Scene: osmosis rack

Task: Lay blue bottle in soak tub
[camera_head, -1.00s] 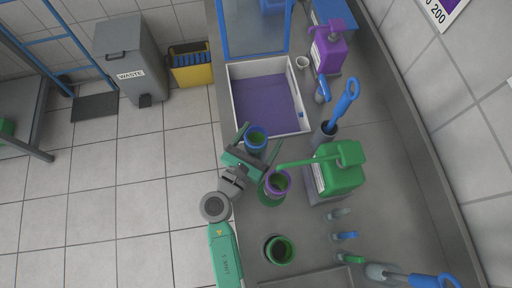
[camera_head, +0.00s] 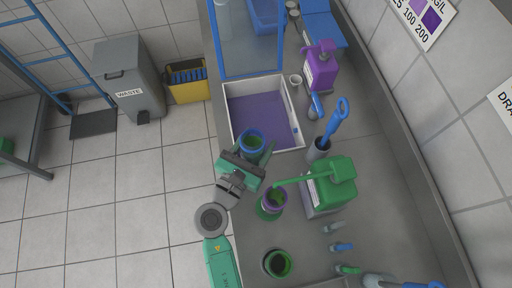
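The blue bottle (camera_head: 252,140), an open vessel with a blue rim and green inside, is between the fingers of my gripper (camera_head: 254,146). The fingers are drawn in close on both sides and appear shut on it. Part of the left finger and the bottle's lower body are hidden. The bottle stands upright beside the near-left edge of the soak tub, overlapping it in the picture. The soak tub (camera_head: 293,146) is a white-walled tray with a purple floor. It holds nothing that I can make out.
A purple-rimmed bottle (camera_head: 274,198) and a green-rimmed bottle (camera_head: 279,264) stand nearer on the bench.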

